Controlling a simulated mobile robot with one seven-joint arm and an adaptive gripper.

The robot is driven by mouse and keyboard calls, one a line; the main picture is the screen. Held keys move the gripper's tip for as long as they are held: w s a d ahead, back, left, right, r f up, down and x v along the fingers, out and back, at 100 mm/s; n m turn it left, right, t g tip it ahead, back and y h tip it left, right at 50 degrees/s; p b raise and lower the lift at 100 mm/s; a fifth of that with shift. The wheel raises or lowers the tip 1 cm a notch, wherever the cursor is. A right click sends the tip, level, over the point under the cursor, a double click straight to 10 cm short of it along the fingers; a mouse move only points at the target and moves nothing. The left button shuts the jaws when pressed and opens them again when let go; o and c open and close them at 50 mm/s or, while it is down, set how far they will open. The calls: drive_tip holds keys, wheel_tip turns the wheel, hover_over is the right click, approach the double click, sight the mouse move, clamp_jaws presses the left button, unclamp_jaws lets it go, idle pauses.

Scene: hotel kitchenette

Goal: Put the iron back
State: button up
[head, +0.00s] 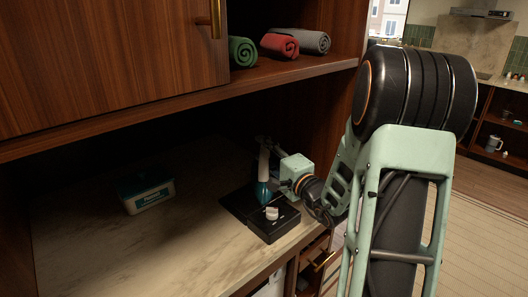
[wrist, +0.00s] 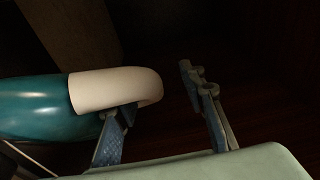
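The iron (head: 263,163) has a cream-white upper part and a teal body, and stands upright on a flat black base (head: 238,208) on the counter. In the wrist view the iron's cream end (wrist: 112,89) and teal body (wrist: 35,105) lie at the left. My gripper (wrist: 160,94) is open, its two blue-grey fingers well apart. The left finger overlaps the cream end; I cannot tell whether they touch. The right finger is clear of it. In the head view my gripper (head: 268,143) is beside the iron's top, its fingers dark and small.
A white knob-like piece (head: 271,213) is on the black base's front. A teal and white box (head: 148,193) stands on the marble counter to the left. A shelf with rolled green, red and grey towels (head: 280,45) hangs above. Wooden walls close the niche's back and right.

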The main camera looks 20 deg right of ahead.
drive_tip(key=shift+s+r+p, duration=0.1)
drive_tip(key=shift+r+p, duration=0.3)
drive_tip(key=shift+r, duration=0.05)
drive_tip(key=b+v, duration=0.2)
drive_tip(key=v, duration=0.9)
drive_tip(key=shift+s, duration=0.4)
drive_tip(key=shift+f, duration=0.1)
drive_tip(key=o, duration=1.8)
drive_tip(key=shift+f, duration=0.1)
wheel_tip(320, 180, up, 10)
